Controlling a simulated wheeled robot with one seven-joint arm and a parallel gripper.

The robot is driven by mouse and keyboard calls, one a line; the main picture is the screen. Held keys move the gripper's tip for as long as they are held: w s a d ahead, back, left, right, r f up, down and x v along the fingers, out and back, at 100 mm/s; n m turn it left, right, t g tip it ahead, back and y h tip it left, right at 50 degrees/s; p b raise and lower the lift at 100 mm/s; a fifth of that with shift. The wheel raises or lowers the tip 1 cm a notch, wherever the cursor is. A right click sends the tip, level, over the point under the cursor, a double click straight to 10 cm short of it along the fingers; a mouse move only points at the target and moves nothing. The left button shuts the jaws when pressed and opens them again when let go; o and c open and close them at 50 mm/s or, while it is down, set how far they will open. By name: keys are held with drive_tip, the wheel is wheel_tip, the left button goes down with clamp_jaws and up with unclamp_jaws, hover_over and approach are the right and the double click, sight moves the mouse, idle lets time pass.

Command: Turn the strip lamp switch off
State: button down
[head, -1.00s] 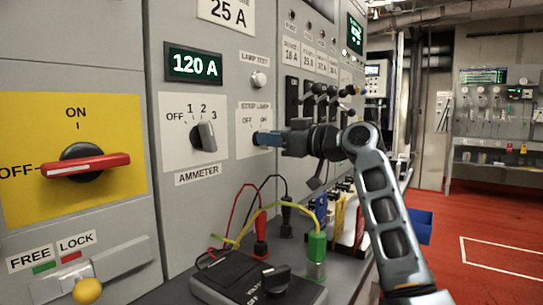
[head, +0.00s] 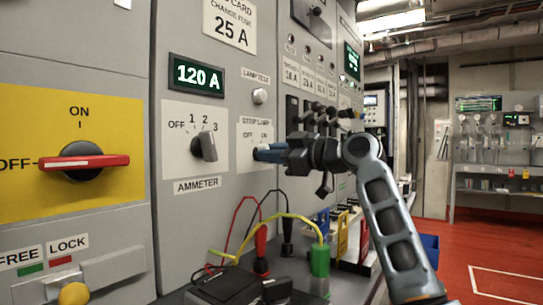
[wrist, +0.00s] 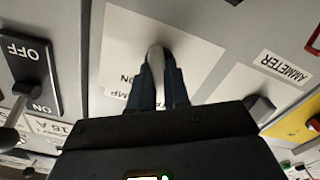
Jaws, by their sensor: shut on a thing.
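The strip lamp switch stands on a white plate (head: 255,132) marked OFF and ON, right of the ammeter knob (head: 204,146). In the head view my gripper (head: 259,153) reaches the plate from the right, and its blue fingers hide the switch. In the wrist view, which is upside down, the grey lever of the strip lamp switch (wrist: 156,58) sits between the two dark blue fingers. My gripper is shut on this lever. Which mark the lever points to is hard to tell, as the fingers cover much of it.
The lamp test button (head: 259,96) is just above the plate. A row of black switches (head: 318,112) is to the right, behind my gripper. Red, black and yellow cables rise below, near a green plug (head: 320,260). A red handle on a yellow plate (head: 85,162) is at far left.

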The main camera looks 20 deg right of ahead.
drive_tip(key=c, duration=1.1)
unclamp_jaws()
drive_tip(key=v, duration=0.8)
drive_tip(key=shift+w+p, duration=0.1)
drive_tip(key=shift+p, duration=0.25)
